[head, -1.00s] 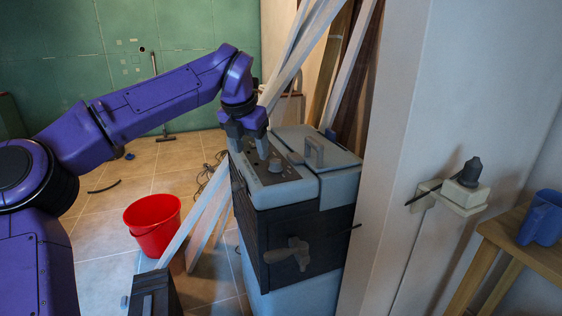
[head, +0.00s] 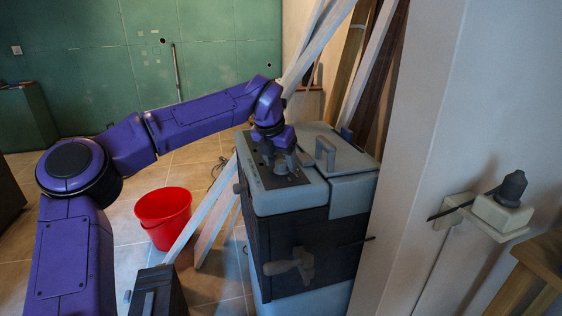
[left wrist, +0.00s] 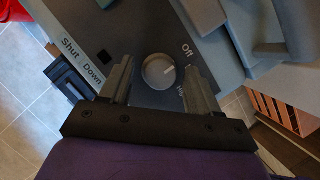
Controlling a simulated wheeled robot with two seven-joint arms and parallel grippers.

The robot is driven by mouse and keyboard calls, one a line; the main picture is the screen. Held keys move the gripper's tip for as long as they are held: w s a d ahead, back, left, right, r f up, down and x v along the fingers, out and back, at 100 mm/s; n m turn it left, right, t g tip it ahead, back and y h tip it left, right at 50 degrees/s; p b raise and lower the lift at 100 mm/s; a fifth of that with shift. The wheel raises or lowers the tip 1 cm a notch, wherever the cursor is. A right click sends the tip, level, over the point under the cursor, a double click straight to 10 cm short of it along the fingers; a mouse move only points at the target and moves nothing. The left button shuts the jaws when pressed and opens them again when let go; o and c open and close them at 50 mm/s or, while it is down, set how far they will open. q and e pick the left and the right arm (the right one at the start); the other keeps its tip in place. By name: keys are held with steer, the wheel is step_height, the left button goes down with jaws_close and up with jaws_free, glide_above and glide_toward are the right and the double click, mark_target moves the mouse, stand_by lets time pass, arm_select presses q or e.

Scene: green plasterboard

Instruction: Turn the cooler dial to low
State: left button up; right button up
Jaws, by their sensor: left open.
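The cooler (head: 290,195) is a grey-topped box with dark sides, standing by the wall post. Its dark control panel also shows in the left wrist view (left wrist: 140,20). The round grey dial (left wrist: 157,72) sits on this panel, with "Off" and "Hi" printed to its right and "Shut Down" to the left. A pale mark lies on the dial's right side. My left gripper (head: 277,157) is over the panel, fingers open on either side of the dial, with gaps showing. In the head view its fingers partly hide the dial. My right gripper is not in view.
A carry handle (head: 325,153) stands on the cooler's lid. A red bucket (head: 163,212) and leaning planks (head: 205,215) are to the left. A dark box (head: 158,291) stands at the front. A wall bracket (head: 500,214) is at the right.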

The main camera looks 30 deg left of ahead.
arm_select(q)
steer(key=shift+f, duration=0.1)
steer(key=shift+c, duration=0.3)
steer(key=c, duration=1)
steer(key=shift+r+m+p, duration=0.25)
steer(key=shift+m+p, duration=0.25)
steer(key=shift+p, duration=0.3)
steer(key=m+h+p, duration=0.1)
steer(key=m+p, duration=0.1)
steer(key=p, duration=0.2)
steer(key=m+h+p, duration=0.1)
steer(key=m+p, duration=0.2)
steer(key=p, duration=0.1)
steer(key=shift+w+a+g, duration=0.1)
steer(key=shift+a+g, duration=0.05)
steer(key=shift+g, duration=0.25)
steer(key=shift+f+m+h+p, duration=0.15)
steer(key=shift+m+h+p, duration=0.35)
steer(key=shift+m+p, duration=0.5)
